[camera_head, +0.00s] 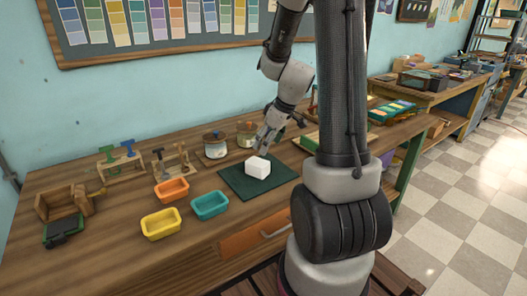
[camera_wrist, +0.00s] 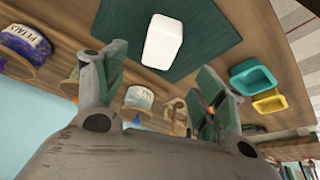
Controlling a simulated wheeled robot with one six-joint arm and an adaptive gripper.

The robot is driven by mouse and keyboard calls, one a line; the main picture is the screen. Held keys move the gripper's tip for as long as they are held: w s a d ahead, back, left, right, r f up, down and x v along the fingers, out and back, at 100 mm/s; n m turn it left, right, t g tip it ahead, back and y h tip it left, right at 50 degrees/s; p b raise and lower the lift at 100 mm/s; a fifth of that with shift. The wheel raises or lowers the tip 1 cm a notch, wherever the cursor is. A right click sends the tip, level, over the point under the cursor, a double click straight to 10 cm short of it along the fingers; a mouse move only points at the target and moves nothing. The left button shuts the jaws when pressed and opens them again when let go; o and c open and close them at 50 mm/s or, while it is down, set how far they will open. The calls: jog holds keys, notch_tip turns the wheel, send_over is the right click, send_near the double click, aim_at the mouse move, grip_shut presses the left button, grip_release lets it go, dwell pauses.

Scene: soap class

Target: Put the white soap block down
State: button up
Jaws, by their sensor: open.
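The white soap block (camera_head: 257,167) rests on a dark green mat (camera_head: 235,184) on the wooden workbench. It also shows in the wrist view (camera_wrist: 163,42), lying on the mat (camera_wrist: 118,18) beyond my fingertips. My gripper (camera_head: 270,137) is just behind and above the block in the head view. In the wrist view its two fingers (camera_wrist: 152,80) are spread apart with nothing between them. The block appears clear of both fingers.
Orange (camera_head: 171,189), yellow (camera_head: 161,223) and teal (camera_head: 209,205) trays stand left of the mat. Labelled jars (camera_head: 215,145) stand behind it. Wooden stands (camera_head: 121,165) and a wooden box mould (camera_head: 66,204) are further left.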

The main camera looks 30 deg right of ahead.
jog(key=s+a+r+m, duration=0.1)
jog(key=s+a+r, duration=0.6)
jog(key=s+r, duration=0.3)
jog(key=s+r+m+h, duration=0.1)
jog(key=s+r+m, duration=0.2)
jog(key=s+r, duration=0.3)
jog(key=s, duration=0.5)
jog(key=shift+s+a+r+m+h, duration=0.2)
jog(key=shift+a+m+h, duration=0.15)
jog(key=shift+m+h, duration=0.05)
